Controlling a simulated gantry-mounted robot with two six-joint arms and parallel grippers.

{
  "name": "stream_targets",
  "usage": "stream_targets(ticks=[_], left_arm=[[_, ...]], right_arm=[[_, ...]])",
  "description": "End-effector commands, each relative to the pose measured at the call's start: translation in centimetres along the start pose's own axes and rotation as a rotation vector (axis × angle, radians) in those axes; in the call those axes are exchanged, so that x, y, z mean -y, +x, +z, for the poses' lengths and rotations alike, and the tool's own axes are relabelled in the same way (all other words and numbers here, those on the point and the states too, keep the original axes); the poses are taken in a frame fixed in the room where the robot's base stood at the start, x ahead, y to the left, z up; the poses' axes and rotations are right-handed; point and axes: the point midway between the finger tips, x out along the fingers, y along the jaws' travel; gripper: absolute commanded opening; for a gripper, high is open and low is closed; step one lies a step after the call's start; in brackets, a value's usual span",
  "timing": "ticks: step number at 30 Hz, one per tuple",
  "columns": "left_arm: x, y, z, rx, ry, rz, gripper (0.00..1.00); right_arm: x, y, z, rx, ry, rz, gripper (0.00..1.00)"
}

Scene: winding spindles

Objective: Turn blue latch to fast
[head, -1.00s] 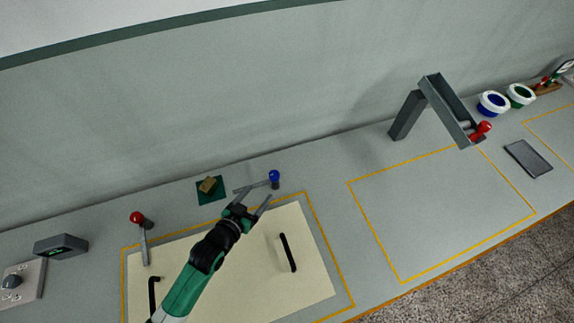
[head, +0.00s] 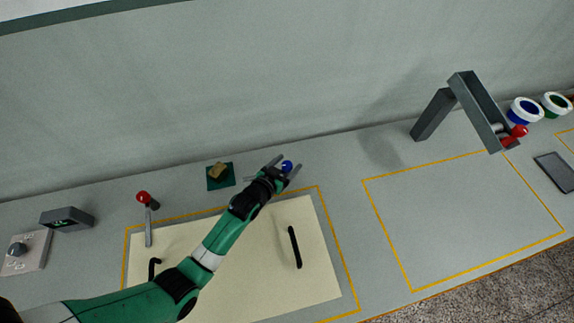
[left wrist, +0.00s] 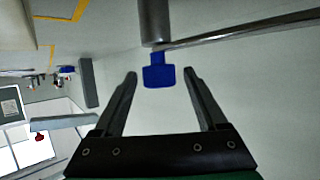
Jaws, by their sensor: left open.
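My left gripper (head: 289,163) is open, with one finger on each side of the blue knob. In the left wrist view a gap shows between the knob and each finger (left wrist: 160,74). My gripper hides most of the latch bar in the head view. My right gripper is not in view.
A red-knobbed latch (head: 143,197) stands at the panel's left. A green pad (head: 220,183) with a tan block lies left of my gripper. Black handles (head: 295,247) stand on the panel. A grey bracket (head: 470,105) rises at right. The yellow-outlined area (head: 380,225) is clear.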

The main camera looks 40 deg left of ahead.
Motion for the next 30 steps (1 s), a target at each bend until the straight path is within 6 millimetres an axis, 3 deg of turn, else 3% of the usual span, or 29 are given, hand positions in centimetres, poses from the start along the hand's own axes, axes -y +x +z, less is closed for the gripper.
stream_targets(ticks=[3,15,30], left_arm=[[0.0,-0.04,-0.03,0.0,0.0,0.0,0.73],[-0.01,-0.06,-0.02,0.0,0.0,0.0,0.01],[-0.01,-0.07,-0.02,0.0,0.0,0.0,0.0]], right_arm=[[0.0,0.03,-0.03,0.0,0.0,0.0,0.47],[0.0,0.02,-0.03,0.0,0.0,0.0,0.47],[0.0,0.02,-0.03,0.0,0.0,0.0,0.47]])
